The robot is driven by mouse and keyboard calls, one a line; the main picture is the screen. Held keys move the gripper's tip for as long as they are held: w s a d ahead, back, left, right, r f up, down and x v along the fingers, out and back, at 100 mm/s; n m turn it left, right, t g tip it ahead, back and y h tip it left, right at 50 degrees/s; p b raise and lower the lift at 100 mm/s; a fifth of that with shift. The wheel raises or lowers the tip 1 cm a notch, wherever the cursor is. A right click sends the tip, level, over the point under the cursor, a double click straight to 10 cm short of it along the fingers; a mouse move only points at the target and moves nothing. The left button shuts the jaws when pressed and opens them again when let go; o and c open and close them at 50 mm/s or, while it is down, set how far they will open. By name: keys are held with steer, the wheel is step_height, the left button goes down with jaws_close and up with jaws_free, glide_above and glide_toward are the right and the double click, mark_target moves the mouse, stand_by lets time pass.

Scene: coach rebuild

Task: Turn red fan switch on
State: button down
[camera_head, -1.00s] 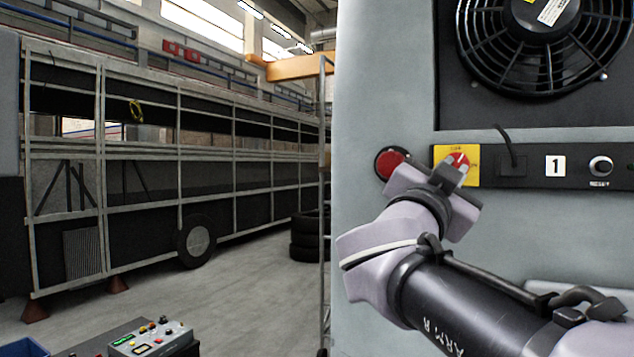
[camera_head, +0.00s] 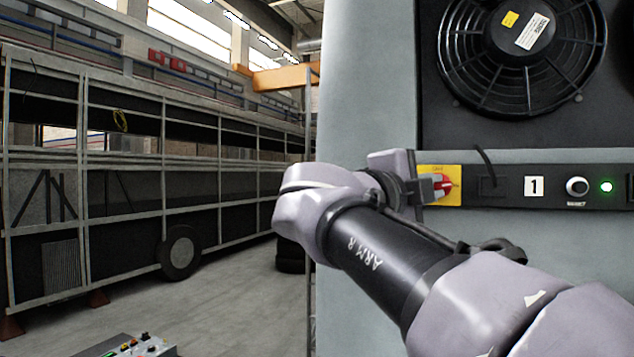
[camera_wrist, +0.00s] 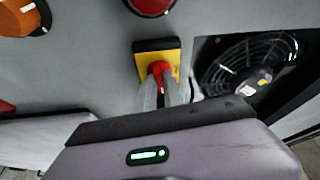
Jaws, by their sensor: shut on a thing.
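The red fan switch (camera_head: 446,185) is a small red rotary handle on a yellow plate (camera_head: 428,171), at the left end of a black control strip. My gripper (camera_head: 436,188) reaches it from the left, and its fingers are shut on the red handle. In the wrist view, my gripper's two grey fingers (camera_wrist: 164,82) sit on either side of the red handle (camera_wrist: 160,67), over the yellow plate (camera_wrist: 174,57). The fingers partly hide the handle, so its exact angle is hard to read. The black fan (camera_head: 525,50) is above the strip; whether it spins cannot be told.
A dark cable runs beside the switch. In the wrist view, a red round part (camera_wrist: 150,5) and an orange one (camera_wrist: 22,16) are near the switch.

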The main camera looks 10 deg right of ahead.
steer(key=shift+r+m, duration=0.15)
steer(key=shift+m, duration=0.45)
steer(key=shift+g+p, duration=0.3)
steer(key=shift+p, duration=0.05)
steer(key=c, duration=1.5)
jaws_free()
steer(key=shift+o, duration=0.2)
steer(key=b+v, duration=0.3)
steer(key=v, duration=1.4)
steer(key=shift+s+r+b, duration=0.25)
steer(key=shift+b, duration=0.05)
steer(key=shift+f, duration=0.15)
